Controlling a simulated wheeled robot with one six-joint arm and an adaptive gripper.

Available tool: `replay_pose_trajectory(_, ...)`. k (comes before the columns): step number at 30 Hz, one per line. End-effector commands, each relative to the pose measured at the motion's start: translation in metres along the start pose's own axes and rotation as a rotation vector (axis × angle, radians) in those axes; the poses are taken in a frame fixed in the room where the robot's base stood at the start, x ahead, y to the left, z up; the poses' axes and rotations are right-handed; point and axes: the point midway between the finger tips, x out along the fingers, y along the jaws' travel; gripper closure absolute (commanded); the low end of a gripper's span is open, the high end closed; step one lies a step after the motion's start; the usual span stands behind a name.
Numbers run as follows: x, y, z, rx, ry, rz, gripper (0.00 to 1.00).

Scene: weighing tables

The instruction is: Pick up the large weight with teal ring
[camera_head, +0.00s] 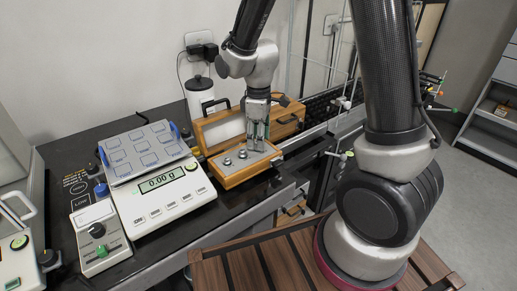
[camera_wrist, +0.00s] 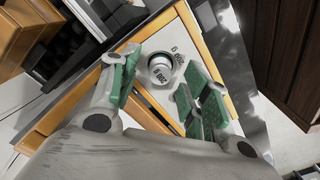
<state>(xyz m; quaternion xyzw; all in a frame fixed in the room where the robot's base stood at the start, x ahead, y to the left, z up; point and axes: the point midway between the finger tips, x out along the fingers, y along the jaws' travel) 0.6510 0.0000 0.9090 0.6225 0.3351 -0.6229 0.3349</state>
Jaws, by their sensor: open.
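My gripper (camera_head: 258,137) points down over the right end of an open wooden weight case (camera_head: 233,177). In the wrist view my gripper (camera_wrist: 163,62) is open, with green pads on both fingers. A round metal weight (camera_wrist: 160,66) sits in the light tray between the fingers, with no clear contact. Printed digits lie on the tray beside it. Two smaller-looking metal weights, one (camera_head: 227,161) and another (camera_head: 243,154), stand in the tray to the left of my gripper.
A digital scale (camera_head: 165,205) reading 0.00 stands left of the case, with a button panel (camera_head: 98,236) beside it. The raised case lid (camera_head: 222,133) is close behind my gripper. A white bottle (camera_head: 199,95) stands at the wall. A slatted wooden surface (camera_head: 265,268) is in front.

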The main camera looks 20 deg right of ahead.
Motion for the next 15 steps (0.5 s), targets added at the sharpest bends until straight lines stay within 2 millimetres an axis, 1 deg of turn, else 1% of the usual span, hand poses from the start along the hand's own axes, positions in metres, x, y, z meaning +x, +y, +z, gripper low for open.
replay_pose_trajectory(1, 0.0065, -0.0005, 0.0003, 0.0, -0.002, -0.002, 0.53)
replay_pose_trajectory(3, 0.0118, -0.0003, 0.0, 0.0, -0.001, -0.001, 0.53)
replay_pose_trajectory(10, 0.0135, -0.0003, -0.0003, 0.0, 0.0, 0.0, 0.53)
replay_pose_trajectory(11, 0.0134, -0.0003, -0.0003, 0.0, 0.001, 0.0, 0.55)
replay_pose_trajectory(15, 0.0133, -0.0003, -0.0003, 0.0, 0.0, 0.0, 0.81)
